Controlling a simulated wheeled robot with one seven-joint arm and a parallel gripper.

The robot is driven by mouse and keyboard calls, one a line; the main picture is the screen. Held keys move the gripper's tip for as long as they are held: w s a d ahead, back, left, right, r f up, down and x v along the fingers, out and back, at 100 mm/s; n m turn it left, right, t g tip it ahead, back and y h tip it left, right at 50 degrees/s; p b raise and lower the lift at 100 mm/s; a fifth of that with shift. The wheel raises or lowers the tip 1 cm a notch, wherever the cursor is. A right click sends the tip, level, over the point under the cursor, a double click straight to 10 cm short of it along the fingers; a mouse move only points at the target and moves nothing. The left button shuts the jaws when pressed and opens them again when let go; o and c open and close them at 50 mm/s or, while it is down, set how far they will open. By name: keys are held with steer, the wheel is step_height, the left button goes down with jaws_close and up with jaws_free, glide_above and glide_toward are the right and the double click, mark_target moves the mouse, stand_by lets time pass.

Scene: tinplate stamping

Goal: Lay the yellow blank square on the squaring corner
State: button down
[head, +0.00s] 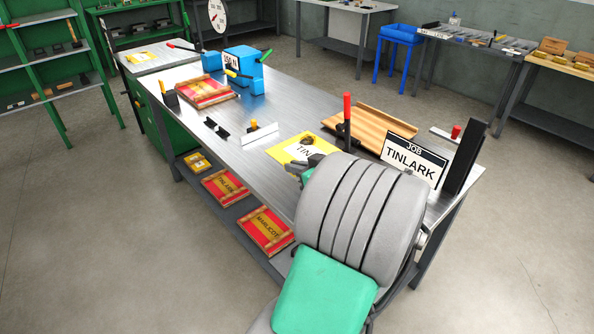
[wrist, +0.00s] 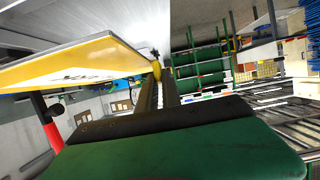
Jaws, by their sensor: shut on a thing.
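The yellow blank (head: 287,148) is a flat sheet with dark print, part of it hidden behind my arm in the head view. In the wrist view the yellow blank (wrist: 95,62) is seen nearly edge-on, reaching left from the fingers. My gripper (wrist: 158,78) is shut on its edge; in the head view my gripper (head: 303,168) is mostly hidden by my wrist. The blank looks held over the bench's front part; its height is unclear. A wooden board with raised edges (head: 385,125) lies just behind it. I cannot tell whether this is the squaring corner.
A red-handled lever (head: 347,108) stands by the board. A TINLARK sign (head: 412,160) and dark upright plate (head: 463,158) stand at right. Small black and white pieces (head: 260,133), a red frame (head: 206,92) and a blue device (head: 243,70) are left. Bare bench (head: 290,97) lies between.

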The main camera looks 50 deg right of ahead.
steer(key=w+d, duration=0.1)
steer(key=w+d+f, duration=0.2)
steer(key=w, duration=0.1)
steer(key=shift+w+d+f+p, duration=0.1)
steer(key=shift+d+f+p, duration=0.05)
steer(key=shift+p, duration=0.2)
glide_above(291, 183)
step_height(291, 183, down, 6)
steer(key=shift+r, duration=0.1)
steer(key=shift+d+f, duration=0.1)
steer(key=shift+f, duration=0.2)
step_height(291, 183, down, 3)
steer(key=shift+f+p, duration=0.1)
steer(key=shift+p, duration=0.25)
steer(key=shift+f, duration=0.15)
steer(key=c, duration=2)
jaws_free()
steer(key=shift+b, duration=0.3)
steer(key=o, duration=0.5)
steer(key=shift+c, duration=0.2)
